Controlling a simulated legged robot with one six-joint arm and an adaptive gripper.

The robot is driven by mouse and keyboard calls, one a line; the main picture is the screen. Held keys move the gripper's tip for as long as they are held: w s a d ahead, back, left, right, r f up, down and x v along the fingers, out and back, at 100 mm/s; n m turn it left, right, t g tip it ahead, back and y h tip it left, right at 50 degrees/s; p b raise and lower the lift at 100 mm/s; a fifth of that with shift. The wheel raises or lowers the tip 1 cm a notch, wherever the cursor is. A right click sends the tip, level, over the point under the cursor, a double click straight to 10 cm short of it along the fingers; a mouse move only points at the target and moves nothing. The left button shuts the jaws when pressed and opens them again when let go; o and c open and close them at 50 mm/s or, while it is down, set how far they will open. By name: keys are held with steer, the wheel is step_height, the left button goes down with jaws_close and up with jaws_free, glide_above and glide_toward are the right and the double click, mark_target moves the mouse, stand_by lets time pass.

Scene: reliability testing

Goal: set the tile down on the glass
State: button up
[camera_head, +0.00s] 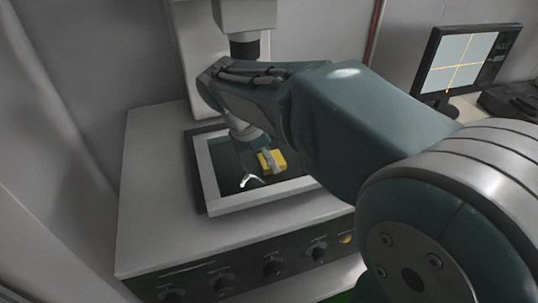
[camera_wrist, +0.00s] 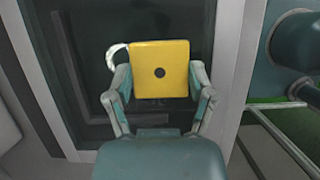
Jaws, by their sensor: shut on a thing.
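A yellow square tile (camera_wrist: 160,58) with a dark round hole or spot near its middle sits between the two fingers of my gripper (camera_wrist: 158,82) in the wrist view. My gripper is shut on it. In the head view my gripper (camera_head: 256,165) and the tile (camera_head: 277,162) are over the dark glass (camera_head: 228,172), inside its light frame. The dark glass (camera_wrist: 85,60) also shows around the tile in the wrist view. I cannot tell whether the tile touches the glass. A small white curved piece (camera_head: 250,181) shows beside the gripper; its nature is unclear.
The glass is set in a light frame (camera_head: 207,175) on a grey machine (camera_head: 150,170) with front knobs (camera_head: 272,268). A microscope-like column (camera_head: 245,18) hangs above the gripper. A monitor (camera_head: 462,62) and a dark keyboard-like object (camera_head: 512,100) stand at the right. Bare machine top lies left.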

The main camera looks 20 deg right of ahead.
steer(key=o, duration=1.1)
steer(key=v, duration=0.6)
steer(key=shift+a+r, duration=0.1)
steer(key=shift+r, duration=0.15)
steer(key=shift+s+a+r, duration=0.1)
steer(key=shift+a+r, duration=0.05)
steer(key=shift+r, duration=0.3)
steer(key=s+d+f+m+t+y, duration=0.1)
steer(key=s+f+m+t, duration=0.1)
steer(key=s+m, duration=0.2)
steer(key=s+d+f+m+t+y, duration=0.1)
steer(key=s+f+m+y, duration=0.1)
steer(key=s+m, duration=0.3)
steer(key=s+f+m+t+y, duration=0.1)
steer(key=s+f+m+t, duration=0.1)
steer(key=s+m, duration=0.3)
steer(key=shift+d+f+m+t+y, duration=0.2)
steer(key=shift+f+m, duration=0.2)
steer(key=shift+m, duration=0.6)
steer(key=shift+d+f+m+t+y, duration=0.1)
steer(key=shift+d+f+m, duration=0.2)
steer(key=shift+m, duration=0.7)
